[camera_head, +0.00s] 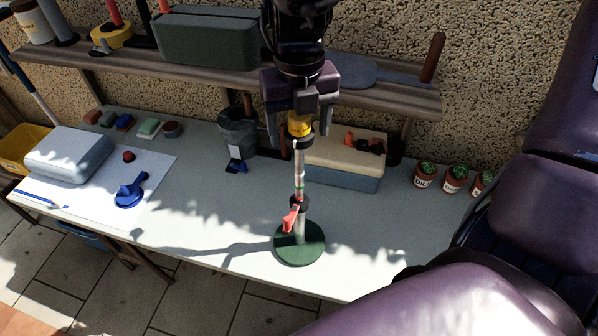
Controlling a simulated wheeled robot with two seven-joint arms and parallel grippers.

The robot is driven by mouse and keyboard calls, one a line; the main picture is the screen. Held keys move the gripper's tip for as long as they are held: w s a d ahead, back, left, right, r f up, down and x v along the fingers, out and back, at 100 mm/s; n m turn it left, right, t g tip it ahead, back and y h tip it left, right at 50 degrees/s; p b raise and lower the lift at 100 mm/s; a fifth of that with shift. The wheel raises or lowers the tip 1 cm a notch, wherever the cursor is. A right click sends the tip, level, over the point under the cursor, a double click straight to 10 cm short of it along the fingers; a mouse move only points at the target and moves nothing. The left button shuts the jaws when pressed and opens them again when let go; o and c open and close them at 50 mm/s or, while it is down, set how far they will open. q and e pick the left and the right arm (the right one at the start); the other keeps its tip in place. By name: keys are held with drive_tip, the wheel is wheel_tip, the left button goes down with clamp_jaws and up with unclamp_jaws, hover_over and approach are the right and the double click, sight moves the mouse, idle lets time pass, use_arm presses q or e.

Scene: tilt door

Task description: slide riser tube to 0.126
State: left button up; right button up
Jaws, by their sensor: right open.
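The riser tube (299,174) is a thin upright pale tube with a few coloured marks, on a stand with a round dark green base (299,252). A red lever (290,219) sits at a dark collar low on the stand. A yellow piece (299,125) with a dark ring under it tops the tube. My right gripper (299,128) is above, pointing down, its fingers spread on either side of the yellow piece. I see no grip on it, and its upper part is hidden by the gripper. My left gripper is not in view.
Behind the stand are a cream-and-blue box (345,165) and a dark grey pot (238,132). Small potted cacti (454,178) stand at right. A shelf (396,98) runs above the table. A grey case (70,154) and white sheet (153,167) lie left. The table's front middle is clear.

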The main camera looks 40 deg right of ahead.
drive_tip(key=shift+r+p, duration=2.05)
drive_tip(key=shift+r, duration=0.95)
drive_tip(key=shift+r+b, duration=0.3)
drive_tip(key=shift+r, duration=0.1)
wheel_tip(320, 180, up, 7)
drive_tip(key=shift+b, duration=0.4)
drive_tip(key=shift+s, duration=0.1)
